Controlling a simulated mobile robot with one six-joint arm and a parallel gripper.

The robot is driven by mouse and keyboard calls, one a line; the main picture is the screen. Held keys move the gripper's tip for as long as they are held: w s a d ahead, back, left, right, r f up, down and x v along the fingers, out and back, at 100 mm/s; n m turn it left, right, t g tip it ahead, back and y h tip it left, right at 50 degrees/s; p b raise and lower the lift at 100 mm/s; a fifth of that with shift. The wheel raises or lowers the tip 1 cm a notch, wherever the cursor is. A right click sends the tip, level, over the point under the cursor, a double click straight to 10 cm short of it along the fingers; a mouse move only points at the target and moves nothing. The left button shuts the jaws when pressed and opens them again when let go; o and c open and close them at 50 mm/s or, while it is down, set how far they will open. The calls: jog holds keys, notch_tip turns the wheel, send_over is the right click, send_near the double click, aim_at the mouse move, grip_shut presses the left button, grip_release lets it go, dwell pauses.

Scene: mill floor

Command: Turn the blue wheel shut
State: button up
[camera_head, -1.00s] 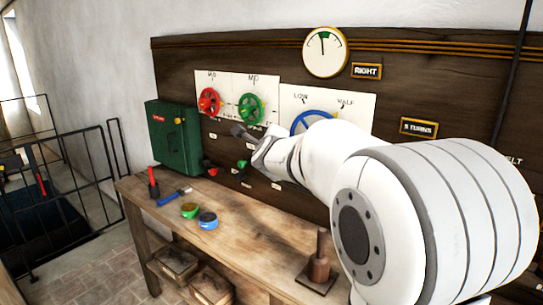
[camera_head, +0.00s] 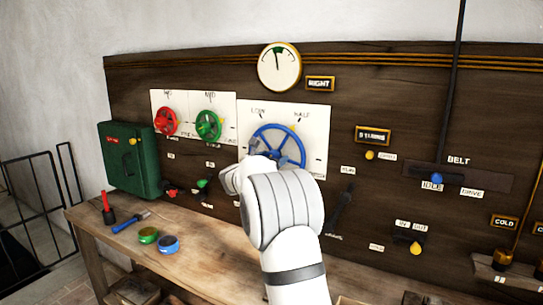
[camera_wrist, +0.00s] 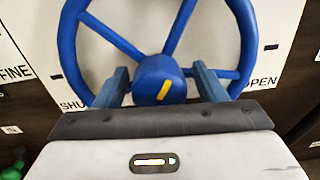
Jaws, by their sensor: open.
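The blue wheel (camera_head: 268,140) is mounted on a white panel on the dark board, with "LOW" and "HALF" marked above it. In the wrist view the wheel (camera_wrist: 75,45) fills the upper picture, its hub (camera_wrist: 158,80) carrying a yellow mark. Labels reading "SHU", partly hidden, and "OPEN" flank its lower rim. My gripper (camera_wrist: 160,88) is open, one finger on each side of the hub, close to the wheel; I cannot tell whether it touches. In the head view my arm hides the lower part of the wheel and most of my gripper (camera_head: 262,158).
A red wheel (camera_head: 166,122) and a green wheel (camera_head: 208,125) are left of the blue one. A gauge (camera_head: 279,67) hangs above. The bench (camera_head: 125,222) below holds a screwdriver-like tool (camera_head: 131,222) and two small tins. A belt lever (camera_head: 437,176) and yellow knobs are to the right.

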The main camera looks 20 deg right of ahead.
jog(key=shift+w+d, duration=0.3)
jog(key=shift+d, duration=0.05)
jog(key=shift+c, duration=0.4)
jog(key=c, duration=0.9)
jog(key=shift+a+f, duration=0.1)
jog(key=shift+a, duration=0.05)
